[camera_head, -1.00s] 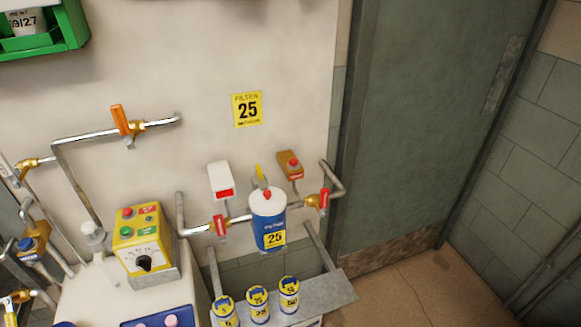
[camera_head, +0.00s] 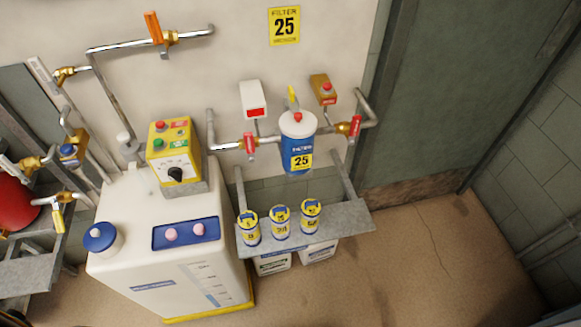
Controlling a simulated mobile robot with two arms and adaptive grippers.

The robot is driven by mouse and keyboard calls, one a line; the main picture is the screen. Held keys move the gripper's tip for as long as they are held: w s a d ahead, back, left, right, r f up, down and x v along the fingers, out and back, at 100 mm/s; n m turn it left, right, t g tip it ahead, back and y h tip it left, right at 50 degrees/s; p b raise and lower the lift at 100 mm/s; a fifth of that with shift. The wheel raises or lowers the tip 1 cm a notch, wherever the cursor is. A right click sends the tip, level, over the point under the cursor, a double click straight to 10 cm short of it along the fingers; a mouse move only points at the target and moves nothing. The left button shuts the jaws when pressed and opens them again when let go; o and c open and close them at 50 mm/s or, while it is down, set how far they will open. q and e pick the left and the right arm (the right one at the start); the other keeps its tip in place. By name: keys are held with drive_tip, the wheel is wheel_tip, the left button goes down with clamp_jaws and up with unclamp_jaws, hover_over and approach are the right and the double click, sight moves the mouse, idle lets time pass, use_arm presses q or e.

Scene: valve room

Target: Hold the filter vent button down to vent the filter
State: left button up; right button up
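The filter (camera_head: 296,150) is a blue housing with a white cap and a yellow "25" label, mounted on the pipe at the wall. A small red button (camera_head: 298,117) sits on top of its cap. A yellow pointed part (camera_head: 292,93) stands just behind the cap. To the right, an orange-brown box (camera_head: 321,92) on the wall carries another red button (camera_head: 326,87). Nothing touches either button. Neither of my grippers shows in the view.
Red valve handles (camera_head: 249,142) (camera_head: 356,125) flank the filter. A white box with a red display (camera_head: 253,98) is on its left. Several labelled cartridges stand on the shelf (camera_head: 352,218) below. A white tank (camera_head: 130,225) with a yellow control box (camera_head: 165,138) stands left. The floor at right is clear.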

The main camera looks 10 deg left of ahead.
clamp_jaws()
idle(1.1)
